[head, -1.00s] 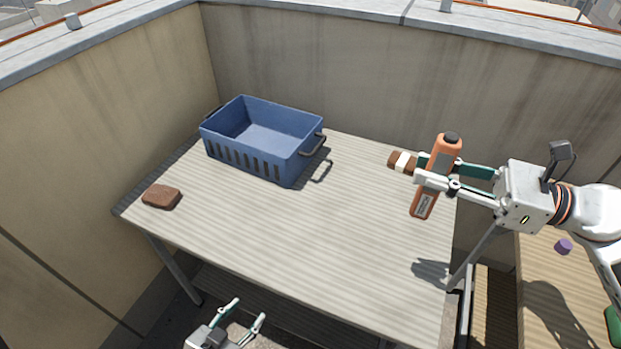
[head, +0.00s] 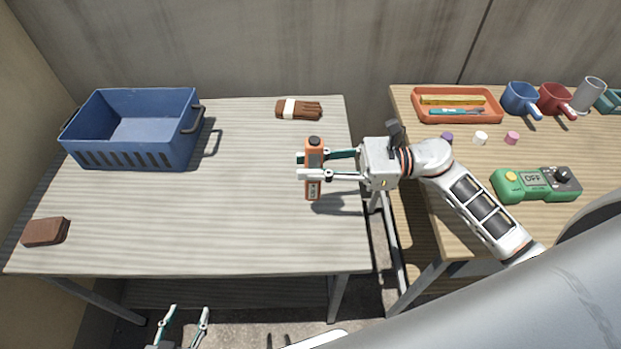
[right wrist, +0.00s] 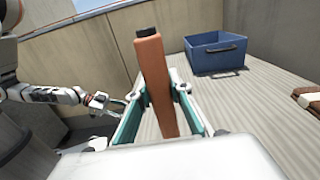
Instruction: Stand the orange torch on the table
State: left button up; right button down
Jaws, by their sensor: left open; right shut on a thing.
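The torch is upright with the black cap at the top. In the right wrist view the torch (right wrist: 155,85) stands between the two fingers, leaning slightly. I cannot tell whether its lower end touches the table. My left gripper (head: 187,314) is open and empty, in front of the table's near edge.
A blue crate (head: 180,155) stands at the table's back left. A wooden table (head: 430,190) at the right holds an orange tray (head: 420,115), mugs and a green meter (head: 510,187). The slatted table's middle is clear.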

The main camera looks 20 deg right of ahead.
aim_at(311, 182)
jog(key=shift+f, duration=2.3)
jog(key=shift+f+b, duration=0.25)
jog(key=shift+b, duration=0.2)
jog(key=c, duration=1.8)
grip_release()
jog(key=shift+c, duration=0.2)
